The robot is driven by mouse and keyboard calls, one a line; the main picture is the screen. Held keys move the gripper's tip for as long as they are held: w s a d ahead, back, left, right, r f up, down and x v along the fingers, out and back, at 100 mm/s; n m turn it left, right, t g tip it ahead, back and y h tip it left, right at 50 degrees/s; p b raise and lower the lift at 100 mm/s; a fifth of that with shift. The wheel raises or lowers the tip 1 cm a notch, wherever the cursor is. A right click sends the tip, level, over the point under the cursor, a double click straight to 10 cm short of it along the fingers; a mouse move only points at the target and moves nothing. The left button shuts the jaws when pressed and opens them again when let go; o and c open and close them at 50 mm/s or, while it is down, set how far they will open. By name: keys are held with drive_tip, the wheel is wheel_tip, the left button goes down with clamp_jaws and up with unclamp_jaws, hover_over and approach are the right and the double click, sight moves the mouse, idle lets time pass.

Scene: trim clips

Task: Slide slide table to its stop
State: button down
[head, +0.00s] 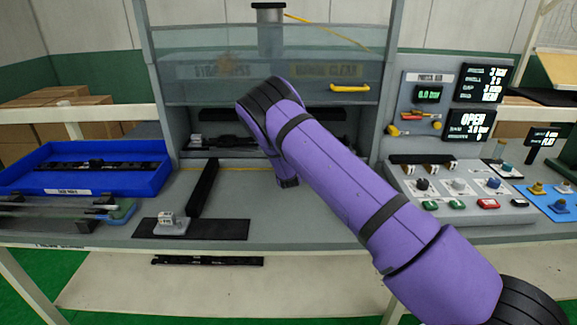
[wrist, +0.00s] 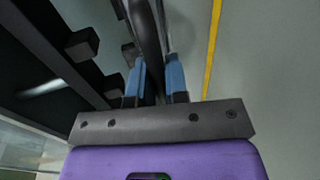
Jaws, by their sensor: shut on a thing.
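In the wrist view, the blue fingertips of my gripper (wrist: 156,82) are shut on a dark upright bar (wrist: 146,42). I cannot tell for sure whether this bar belongs to the slide table. In the head view, my purple arm reaches to the front of the press opening and hides the gripper's grip. Dark fixture parts (head: 215,142) show inside the opening, left of my arm, and may be the slide table. A black rail (head: 203,188) runs from the opening toward the bench front.
A clear guard (head: 270,65) with a yellow handle (head: 350,88) is raised above the opening. A blue tray (head: 90,183) is at left. A black plate (head: 190,229) with a small grey block lies at front. A button panel (head: 460,195) is at right. A display (head: 469,126) reads OPEN.

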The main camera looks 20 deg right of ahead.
drive_tip(key=shift+w+r, duration=0.15)
drive_tip(key=shift+w, duration=0.05)
drive_tip(key=c, duration=1.2)
unclamp_jaws()
drive_tip(key=shift+w+d, duration=0.1)
drive_tip(key=shift+o, duration=0.2)
drive_tip(key=shift+s+a, duration=0.2)
drive_tip(key=shift+s, duration=0.3)
drive_tip(key=v, duration=0.9)
drive_tip(key=shift+s, duration=0.4)
drive_tip(key=shift+a, duration=0.1)
